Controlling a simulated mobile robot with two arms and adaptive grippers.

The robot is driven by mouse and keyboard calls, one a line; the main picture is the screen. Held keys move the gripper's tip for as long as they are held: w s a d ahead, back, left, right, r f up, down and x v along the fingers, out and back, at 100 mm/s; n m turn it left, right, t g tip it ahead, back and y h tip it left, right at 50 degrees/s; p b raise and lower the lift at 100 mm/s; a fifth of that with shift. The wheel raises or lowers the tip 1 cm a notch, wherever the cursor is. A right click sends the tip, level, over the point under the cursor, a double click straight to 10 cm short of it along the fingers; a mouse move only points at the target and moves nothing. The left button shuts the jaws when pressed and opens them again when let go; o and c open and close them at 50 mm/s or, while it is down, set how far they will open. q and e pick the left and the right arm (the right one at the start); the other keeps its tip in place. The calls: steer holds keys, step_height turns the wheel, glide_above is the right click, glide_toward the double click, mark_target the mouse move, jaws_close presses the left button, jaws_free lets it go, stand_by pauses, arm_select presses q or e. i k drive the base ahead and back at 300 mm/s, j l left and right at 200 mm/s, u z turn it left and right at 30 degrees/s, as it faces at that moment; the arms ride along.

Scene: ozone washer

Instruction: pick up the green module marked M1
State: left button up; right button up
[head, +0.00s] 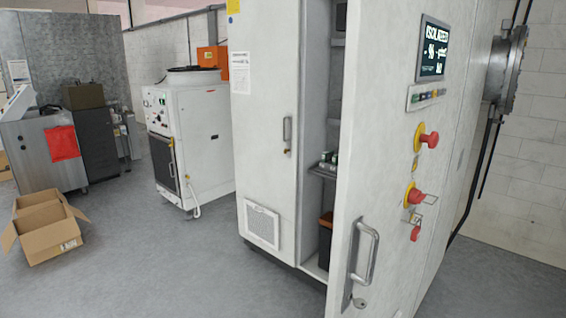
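Small dark modules with some green on them (329,163) sit on a grey shelf (323,173) inside the tall white cabinet, seen through the gap beside its open door. They are too small for me to read any marking, so I cannot tell which one is M1. The door hides part of the cabinet's inside. Neither of my grippers is in the head view.
The open white door (385,150) stands at the front right, with a handle (361,262), red knobs and a display. A dark bin (325,243) stands low inside the cabinet. An open cardboard box (48,236) lies at left. The floor (170,275) between is clear.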

mark_target(327, 157)
steer(key=i+j+z, duration=0.3)
steer(key=i+j, duration=0.25)
steer(key=i+j+z, duration=0.15)
steer(key=j, duration=0.2)
steer(key=i+j+z, duration=0.15)
steer(key=i+j, duration=0.15)
steer(key=i+j+z, duration=0.15)
steer(key=j, duration=0.3)
steer(key=i+j+z, duration=0.15)
steer(key=j, duration=0.25)
steer(key=i+l, duration=0.05)
steer(key=i, duration=0.05)
